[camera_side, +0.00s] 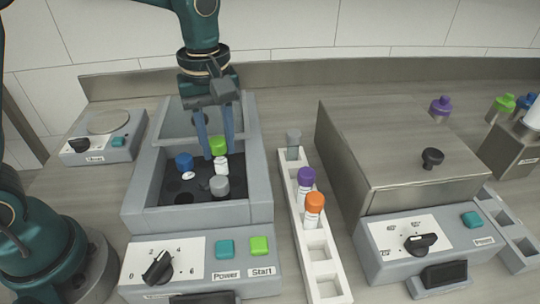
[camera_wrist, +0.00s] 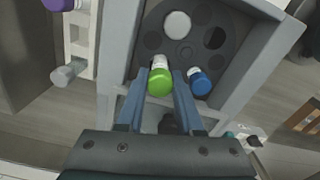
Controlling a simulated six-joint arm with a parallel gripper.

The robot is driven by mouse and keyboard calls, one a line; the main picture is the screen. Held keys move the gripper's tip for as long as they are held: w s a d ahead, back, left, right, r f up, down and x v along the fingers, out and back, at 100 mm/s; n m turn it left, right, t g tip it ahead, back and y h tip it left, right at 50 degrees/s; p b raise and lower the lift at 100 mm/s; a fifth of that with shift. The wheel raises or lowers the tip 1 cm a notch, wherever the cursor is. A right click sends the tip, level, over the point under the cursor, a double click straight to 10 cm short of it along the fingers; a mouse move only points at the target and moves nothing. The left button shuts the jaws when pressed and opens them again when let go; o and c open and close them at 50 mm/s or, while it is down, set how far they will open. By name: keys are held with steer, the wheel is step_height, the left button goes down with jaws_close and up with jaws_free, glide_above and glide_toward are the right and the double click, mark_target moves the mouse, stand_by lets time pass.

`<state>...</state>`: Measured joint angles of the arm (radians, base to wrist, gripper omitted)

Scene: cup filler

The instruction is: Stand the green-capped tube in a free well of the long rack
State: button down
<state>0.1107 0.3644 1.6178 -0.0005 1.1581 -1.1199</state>
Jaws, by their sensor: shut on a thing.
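The green-capped tube (camera_side: 218,146) is between my gripper's fingers, above or in the dark round rotor of the open grey machine; its lower end is hidden. In the wrist view its green cap (camera_wrist: 160,84) sits between the blue fingertips. My gripper (camera_side: 215,137) points down, shut on it. The long rack (camera_side: 320,251) is white and stands right of the machine. It holds a grey-capped tube (camera_side: 293,138) at the far end, then a purple-capped tube (camera_side: 306,176) and an orange-capped tube (camera_side: 315,201). The wells nearest the camera are empty.
A blue-capped tube (camera_side: 184,160) and a grey-capped tube (camera_side: 218,186) stand in the rotor, close to the held tube. The machine's walls (camera_side: 262,170) surround it. A metal-lidded box (camera_side: 400,150) stands close to the right of the rack.

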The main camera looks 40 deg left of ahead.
mark_target(219, 156)
steer(key=shift+f, duration=1.35)
steer(key=shift+f, duration=0.15)
steer(key=c, duration=0.6)
jaws_free()
steer(key=shift+o, duration=0.2)
step_height(219, 156, up, 5)
steer(key=s+a+r+m+t, duration=0.3)
steer(key=s+m+t, duration=0.2)
steer(key=s+m, duration=0.5)
steer(key=shift+s+r, duration=0.2)
steer(key=shift+s, duration=0.6)
steer(key=shift+o, duration=0.5)
steer(key=shift+s+a+f+m+t, duration=0.1)
steer(key=shift+s+f+m+t, duration=0.3)
steer(key=shift+m, duration=0.4)
